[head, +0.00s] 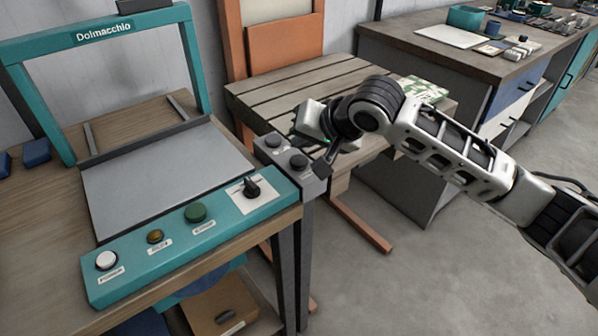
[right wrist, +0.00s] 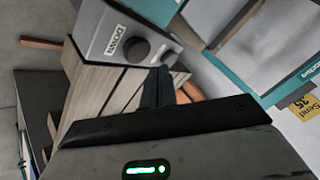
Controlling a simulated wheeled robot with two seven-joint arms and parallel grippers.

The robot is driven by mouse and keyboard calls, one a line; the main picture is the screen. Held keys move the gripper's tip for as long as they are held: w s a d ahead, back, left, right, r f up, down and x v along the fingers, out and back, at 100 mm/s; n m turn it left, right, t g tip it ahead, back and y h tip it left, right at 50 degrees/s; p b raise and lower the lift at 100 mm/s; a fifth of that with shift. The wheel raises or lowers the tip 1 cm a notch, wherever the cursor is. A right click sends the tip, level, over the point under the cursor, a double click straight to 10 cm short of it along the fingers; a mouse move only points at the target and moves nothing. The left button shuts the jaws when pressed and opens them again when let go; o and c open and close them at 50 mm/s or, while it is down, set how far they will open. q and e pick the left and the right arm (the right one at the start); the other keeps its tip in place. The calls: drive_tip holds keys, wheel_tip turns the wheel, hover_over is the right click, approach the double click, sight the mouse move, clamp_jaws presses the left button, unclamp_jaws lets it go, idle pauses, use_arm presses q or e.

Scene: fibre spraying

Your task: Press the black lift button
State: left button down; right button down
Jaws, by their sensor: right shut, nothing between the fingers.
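A grey control box (head: 288,170) stands at the right corner of the teal-framed machine, with two round black buttons on its top. One button (head: 272,139) is farther back, the other (head: 298,161) nearer. My right gripper (head: 322,166) is shut and empty, at the box's right side by the nearer button. Its fingers (right wrist: 158,75) point toward the box. I cannot tell whether they touch it. My left gripper is out of view.
The teal panel (head: 225,235) beside the box carries a white, an amber and a green button and a black rotary switch (head: 252,187). A slatted wooden table (head: 290,90) stands behind my right arm. A workbench (head: 400,40) is at the back right. Floor at right is clear.

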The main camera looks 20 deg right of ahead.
sight(299, 161)
drive_tip(key=shift+f, duration=0.6)
idle(1.5)
drive_tip(key=shift+f, duration=0.3)
drive_tip(key=shift+f, duration=0.15)
